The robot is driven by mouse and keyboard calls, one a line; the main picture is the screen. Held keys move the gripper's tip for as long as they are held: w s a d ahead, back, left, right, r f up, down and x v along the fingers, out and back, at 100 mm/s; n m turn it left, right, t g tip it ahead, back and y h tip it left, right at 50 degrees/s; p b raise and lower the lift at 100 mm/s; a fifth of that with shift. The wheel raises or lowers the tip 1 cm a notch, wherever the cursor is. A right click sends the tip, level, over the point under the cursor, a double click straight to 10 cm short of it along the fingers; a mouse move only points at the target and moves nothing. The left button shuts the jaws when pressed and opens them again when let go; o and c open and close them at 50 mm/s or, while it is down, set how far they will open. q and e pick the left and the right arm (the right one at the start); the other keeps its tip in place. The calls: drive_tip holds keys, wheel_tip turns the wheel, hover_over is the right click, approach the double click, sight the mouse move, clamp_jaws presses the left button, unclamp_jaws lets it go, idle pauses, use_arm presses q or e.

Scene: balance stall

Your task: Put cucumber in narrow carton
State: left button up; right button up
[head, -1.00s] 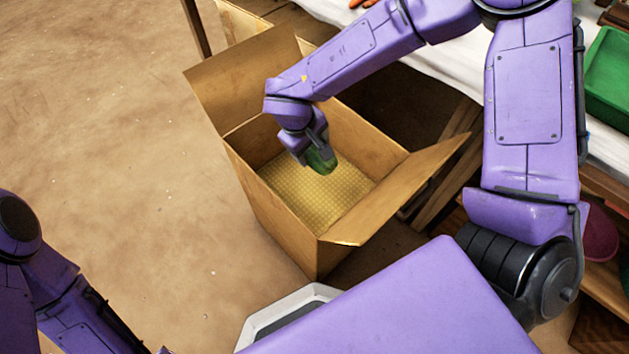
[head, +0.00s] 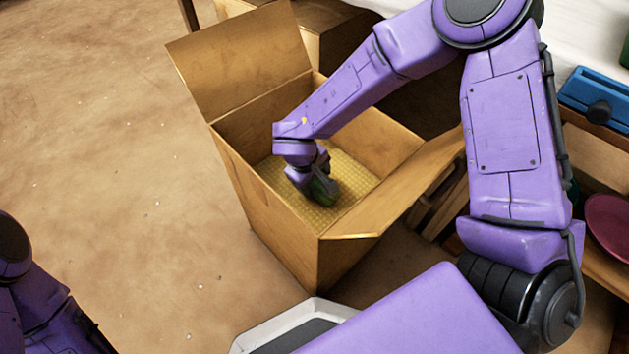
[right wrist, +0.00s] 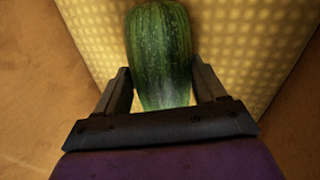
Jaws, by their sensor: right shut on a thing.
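The cucumber (head: 322,190) is dark green and sits between the fingers of my right gripper (head: 318,178), inside the open carton (head: 290,218). In the right wrist view the cucumber (right wrist: 160,50) shows large, with a finger of my right gripper (right wrist: 163,95) on each side of it. The carton's yellow patterned bottom lies beneath it. I cannot tell whether the cucumber touches the bottom. The carton is brown with its flaps spread outward. My left arm shows at the lower left edge of the head view, but its gripper is out of view.
Another brown box (head: 335,35) stands behind the carton. A table with a white cloth (head: 590,30) is at the upper right. A blue object (head: 595,95) and a dark pink round thing (head: 608,222) are at the right. The floor at left is clear.

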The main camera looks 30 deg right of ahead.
drive_tip(key=o, duration=1.3)
drive_tip(key=shift+f, duration=0.1)
use_arm(q)
drive_tip(key=shift+w+r, duration=0.1)
wheel_tip(320, 180, up, 7)
drive_tip(key=w+n+t+p, duration=0.1)
drive_tip(key=p, duration=0.6)
drive_tip(key=shift+a+f+y, duration=0.2)
drive_tip(key=shift+a+y, duration=0.15)
drive_tip(key=shift+y, duration=0.05)
use_arm(e)
drive_tip(key=v, duration=1.2)
drive_tip(key=shift+s, duration=0.1)
use_arm(q)
drive_tip(key=shift+w, duration=0.1)
